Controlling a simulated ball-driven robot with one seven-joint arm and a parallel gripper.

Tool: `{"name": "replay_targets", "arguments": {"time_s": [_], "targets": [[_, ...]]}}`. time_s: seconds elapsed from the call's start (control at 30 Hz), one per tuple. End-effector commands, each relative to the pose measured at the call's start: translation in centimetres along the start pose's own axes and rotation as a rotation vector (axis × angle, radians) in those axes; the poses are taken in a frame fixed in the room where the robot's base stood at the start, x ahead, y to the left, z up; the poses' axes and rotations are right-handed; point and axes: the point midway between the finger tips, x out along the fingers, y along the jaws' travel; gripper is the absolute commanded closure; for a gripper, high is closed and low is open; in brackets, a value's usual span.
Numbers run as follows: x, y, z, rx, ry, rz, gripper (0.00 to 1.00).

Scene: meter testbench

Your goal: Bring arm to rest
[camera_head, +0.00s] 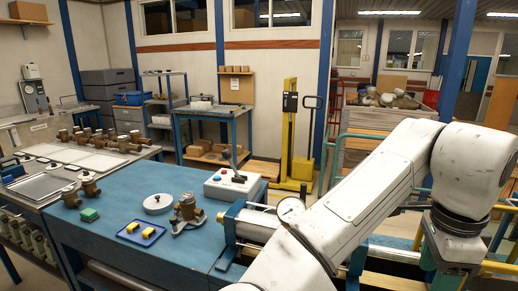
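My white arm rises from the bottom middle of the view to the upper right, where it bends down over the right side of the room. My gripper's fingers are not visible in this view.
A test rig with a cylinder and gauge (291,209) sits at the bench's right end, partly behind my arm. A side table (75,160) at left holds several brass meters. A yellow lift (290,140) and a crate of parts (388,118) stand behind. Some bench top at front is clear.

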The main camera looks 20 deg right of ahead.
Motion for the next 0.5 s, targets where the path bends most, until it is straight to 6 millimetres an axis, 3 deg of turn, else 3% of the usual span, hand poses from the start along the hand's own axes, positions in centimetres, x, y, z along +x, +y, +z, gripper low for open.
{"name": "replay_targets", "arguments": {"time_s": [0.27, 0.5], "targets": [[1.6, -1.5, -2.8, -0.098, 0.12, -0.103, 0.47], [3.9, -3.2, -5.9, -0.322, 0.299, -0.218, 0.47]]}}
